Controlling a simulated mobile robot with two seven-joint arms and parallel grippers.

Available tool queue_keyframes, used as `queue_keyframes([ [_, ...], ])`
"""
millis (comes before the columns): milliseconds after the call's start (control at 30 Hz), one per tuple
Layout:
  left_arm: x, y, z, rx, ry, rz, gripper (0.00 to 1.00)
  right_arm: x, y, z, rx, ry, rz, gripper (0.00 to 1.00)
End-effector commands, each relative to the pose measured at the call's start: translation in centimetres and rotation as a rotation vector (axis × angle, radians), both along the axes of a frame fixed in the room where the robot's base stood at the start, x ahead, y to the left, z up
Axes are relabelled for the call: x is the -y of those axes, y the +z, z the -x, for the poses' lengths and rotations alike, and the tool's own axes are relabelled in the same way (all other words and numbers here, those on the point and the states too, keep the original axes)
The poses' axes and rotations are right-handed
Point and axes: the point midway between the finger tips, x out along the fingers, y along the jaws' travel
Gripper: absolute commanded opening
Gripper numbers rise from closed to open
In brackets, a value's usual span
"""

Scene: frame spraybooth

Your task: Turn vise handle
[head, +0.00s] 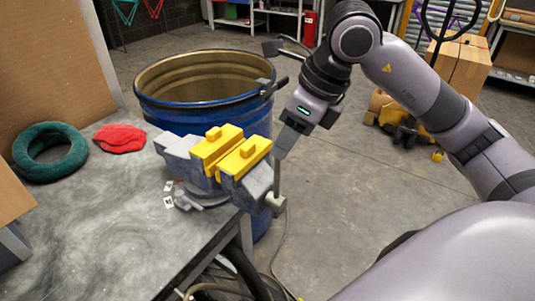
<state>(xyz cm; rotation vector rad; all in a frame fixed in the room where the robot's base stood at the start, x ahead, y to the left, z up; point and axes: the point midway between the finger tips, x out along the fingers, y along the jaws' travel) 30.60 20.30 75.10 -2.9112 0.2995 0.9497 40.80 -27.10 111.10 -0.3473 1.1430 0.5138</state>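A grey bench vise with yellow jaws (222,152) is at the corner of the grey workbench (95,235). Its thin handle (277,180) stands roughly upright at the vise's near right end, passing through the round spindle head (276,203). My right gripper (283,150) points down at the handle's upper end, which it overlaps in the picture. The fingers appear edge-on, so I cannot tell whether they are open or shut on the handle. My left gripper is not in view.
A large blue drum (205,115) stands right behind the vise, close to my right wrist. A green ring (49,152) and a folded red cloth (120,138) lie on the bench. Cardboard boxes (459,67) stand at the back right. The floor right of the vise is mostly clear.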

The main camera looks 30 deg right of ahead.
Motion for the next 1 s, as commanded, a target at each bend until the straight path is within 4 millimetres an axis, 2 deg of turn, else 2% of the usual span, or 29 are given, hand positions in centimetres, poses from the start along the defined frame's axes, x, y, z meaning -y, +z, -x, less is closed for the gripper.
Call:
queue_keyframes([
  [300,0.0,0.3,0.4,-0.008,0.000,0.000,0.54,-1.1,-4.3,-1.3,-0.007,0.002,-0.002,0.38],
  [433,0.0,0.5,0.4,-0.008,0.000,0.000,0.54,-1.4,-5.6,-1.8,-0.005,0.003,-0.003,0.38],
  [800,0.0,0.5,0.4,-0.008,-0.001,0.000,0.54,-1.5,-6.2,-2.1,-0.002,0.003,-0.002,0.38],
  [867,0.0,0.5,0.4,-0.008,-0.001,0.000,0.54,-1.5,-6.2,-2.1,-0.002,0.003,-0.002,0.19],
  [900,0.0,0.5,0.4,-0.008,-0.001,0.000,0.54,-1.5,-6.2,-2.1,-0.002,0.003,-0.002,0.06],
  [933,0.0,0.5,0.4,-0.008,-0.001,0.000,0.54,-1.5,-6.2,-2.1,-0.002,0.003,-0.002,0.00],
  [1000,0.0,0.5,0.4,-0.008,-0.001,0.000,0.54,-1.5,-6.2,-2.1,-0.002,0.003,-0.002,0.00],
])
